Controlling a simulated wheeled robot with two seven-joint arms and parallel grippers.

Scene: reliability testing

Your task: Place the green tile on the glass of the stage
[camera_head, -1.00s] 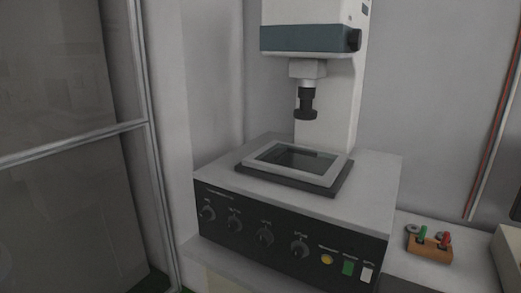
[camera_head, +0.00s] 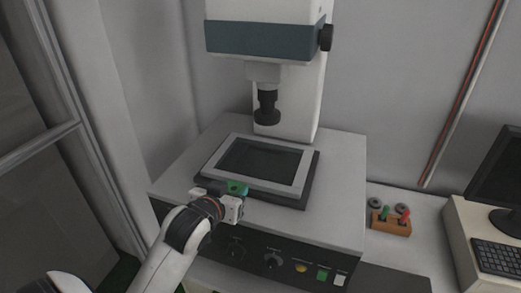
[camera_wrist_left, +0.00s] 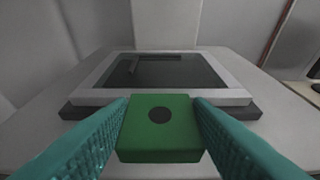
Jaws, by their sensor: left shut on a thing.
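The green tile (camera_wrist_left: 160,140) with a dark round spot is held between the two teal fingers of my left gripper (camera_wrist_left: 160,118) in the left wrist view. In the head view the tile (camera_head: 237,187) shows at the tip of my left gripper (camera_head: 232,192), at the front edge of the stage. The stage has a light grey frame (camera_head: 225,176) around a dark glass (camera_head: 262,160). The glass (camera_wrist_left: 150,70) lies ahead of the tile in the left wrist view, and its middle looks bare. My right gripper is not in view.
The microscope's dark lens (camera_head: 267,108) hangs above the back of the stage. The black control panel (camera_head: 290,262) with knobs is below. A wooden block with coloured pegs (camera_head: 391,222) and a keyboard (camera_head: 497,258) are to the right.

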